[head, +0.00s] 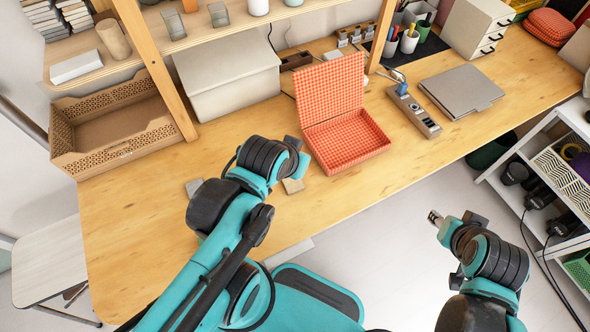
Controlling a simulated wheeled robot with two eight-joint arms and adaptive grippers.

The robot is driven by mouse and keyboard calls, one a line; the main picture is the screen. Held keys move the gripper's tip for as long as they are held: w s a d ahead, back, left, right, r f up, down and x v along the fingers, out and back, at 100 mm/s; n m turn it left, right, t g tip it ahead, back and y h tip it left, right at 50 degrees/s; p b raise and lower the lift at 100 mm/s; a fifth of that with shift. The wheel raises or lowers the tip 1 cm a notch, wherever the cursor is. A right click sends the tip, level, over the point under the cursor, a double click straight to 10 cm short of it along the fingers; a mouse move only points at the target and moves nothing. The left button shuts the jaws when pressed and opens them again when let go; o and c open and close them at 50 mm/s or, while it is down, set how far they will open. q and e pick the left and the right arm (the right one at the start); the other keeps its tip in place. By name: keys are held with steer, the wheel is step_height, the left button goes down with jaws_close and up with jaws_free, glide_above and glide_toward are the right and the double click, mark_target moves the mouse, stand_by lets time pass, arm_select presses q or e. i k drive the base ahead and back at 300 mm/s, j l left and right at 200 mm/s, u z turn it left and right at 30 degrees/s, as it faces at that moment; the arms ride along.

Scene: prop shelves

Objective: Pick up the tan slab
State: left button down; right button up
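A small tan slab (292,186) lies on the wooden table (130,225), just in front of the open red checkered box. My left gripper (299,164) is over the table, right beside the slab in the picture and partly above it. Whether it touches the slab cannot be seen, and its fingers are too small and dark to read. My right gripper (435,217) is out over the floor, off the table's front edge, away from the slab. Its finger opening is not clear.
The red checkered box (350,145) stands open behind the slab. A power strip (414,111), a closed laptop (461,91), a grey box (228,85) and a wooden crate (112,150) stand farther back. The table's left front is clear.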

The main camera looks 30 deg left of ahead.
mark_target(293, 186)
steer(key=u, duration=0.85)
steer(key=i+l+u, duration=0.15)
steer(key=l+u, duration=0.8)
steer(key=i+j, duration=0.05)
